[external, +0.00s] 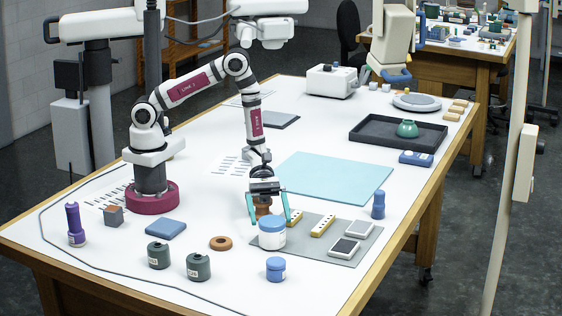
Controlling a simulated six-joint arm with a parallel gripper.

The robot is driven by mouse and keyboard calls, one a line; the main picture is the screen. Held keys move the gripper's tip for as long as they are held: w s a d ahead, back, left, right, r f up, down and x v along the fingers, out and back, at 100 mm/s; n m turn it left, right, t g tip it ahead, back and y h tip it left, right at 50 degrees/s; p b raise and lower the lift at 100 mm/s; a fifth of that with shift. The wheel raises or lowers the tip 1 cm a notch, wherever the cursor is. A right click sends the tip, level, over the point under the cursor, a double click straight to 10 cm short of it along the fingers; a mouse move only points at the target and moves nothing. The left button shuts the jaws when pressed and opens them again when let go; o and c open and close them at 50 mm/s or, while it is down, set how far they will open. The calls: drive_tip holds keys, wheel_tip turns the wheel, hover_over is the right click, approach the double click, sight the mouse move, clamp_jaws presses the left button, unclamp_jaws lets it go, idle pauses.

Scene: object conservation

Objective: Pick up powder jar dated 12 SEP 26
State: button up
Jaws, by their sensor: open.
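A white jar with a pale blue band (272,234) stands upright at the left end of the grey mat (318,238). Two dark green jars with pale labels, one on the left (159,256) and one on the right (199,266), stand at the front. A small blue jar (276,268) stands in front of the white one. No date is readable, so I cannot tell which is dated 12 SEP 26. My gripper (269,217) points down with its teal fingers apart. A brown object (263,207) shows between them, behind the white jar. Contact cannot be told.
A brown ring (221,243), blue pad (166,228) and purple bottle (75,224) are to the left. A blue bottle (378,205) stands right. The light blue sheet (335,178) is clear.

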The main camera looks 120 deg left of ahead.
sight(274, 241)
drive_tip(key=x, duration=0.5)
drive_tip(key=shift+d, duration=0.25)
drive_tip(key=c, duration=1.3)
